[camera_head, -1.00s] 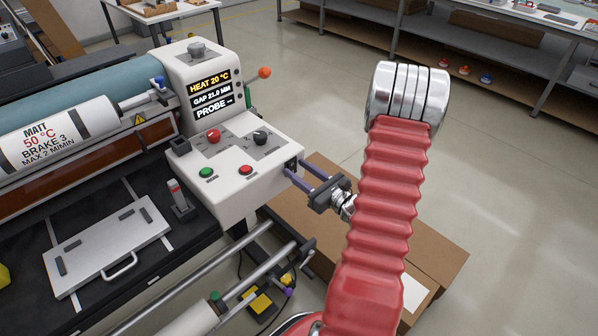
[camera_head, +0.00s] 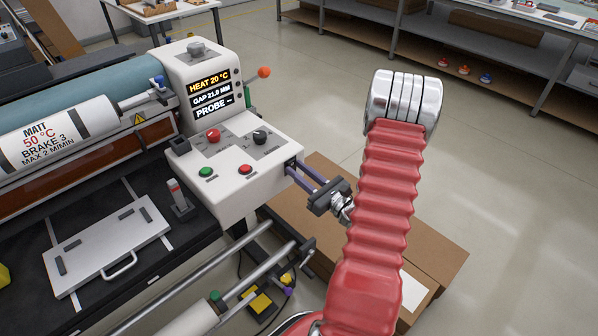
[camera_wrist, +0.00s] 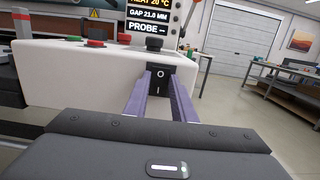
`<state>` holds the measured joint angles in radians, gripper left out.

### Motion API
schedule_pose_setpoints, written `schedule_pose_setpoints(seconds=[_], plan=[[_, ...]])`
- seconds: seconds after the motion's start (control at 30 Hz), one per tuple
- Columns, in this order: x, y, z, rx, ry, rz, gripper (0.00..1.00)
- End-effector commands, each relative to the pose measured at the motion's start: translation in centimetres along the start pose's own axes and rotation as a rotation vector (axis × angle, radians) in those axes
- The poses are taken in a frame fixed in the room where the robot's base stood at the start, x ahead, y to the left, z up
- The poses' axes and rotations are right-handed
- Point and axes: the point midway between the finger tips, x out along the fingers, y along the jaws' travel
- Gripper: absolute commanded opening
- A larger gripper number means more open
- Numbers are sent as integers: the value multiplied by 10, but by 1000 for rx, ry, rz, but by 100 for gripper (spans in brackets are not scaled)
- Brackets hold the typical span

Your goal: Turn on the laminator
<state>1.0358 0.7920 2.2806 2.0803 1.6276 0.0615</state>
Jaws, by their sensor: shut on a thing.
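The laminator (camera_head: 240,193) is a white control box on the left, with rollers behind it. Its screen (camera_head: 209,95) is lit and reads HEAT 20 °C, GAP 21.0 MM and PROBE with dashes. A black rocker switch (camera_wrist: 158,80) marked O above and I below is on the box's end face. My gripper (camera_wrist: 159,92) is at this face, its two purple fingers on either side of the switch and shut on it. In the head view, my gripper (camera_head: 293,167) reaches the box's right end from the right, and its fingertips partly hide the switch.
A red knob (camera_head: 213,135), a black knob (camera_head: 260,137), a green button (camera_head: 206,172) and a red button (camera_head: 245,169) are on the box top. Cardboard boxes (camera_head: 430,250) lie on the floor under my arm. The floor to the right is clear.

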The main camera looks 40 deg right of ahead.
Motion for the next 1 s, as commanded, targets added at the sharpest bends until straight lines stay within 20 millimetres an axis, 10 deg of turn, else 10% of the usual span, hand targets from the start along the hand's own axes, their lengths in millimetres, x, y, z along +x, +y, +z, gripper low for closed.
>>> schedule_pose_setpoints(seconds=[0.8, 0.83, 1.0], plan=[[-1, -3, -3, -5, -173, -6, 1], [-1, -3, -3, -5, -173, -6, 25], [-1, -2, -4, -4, -171, -4, 37]])
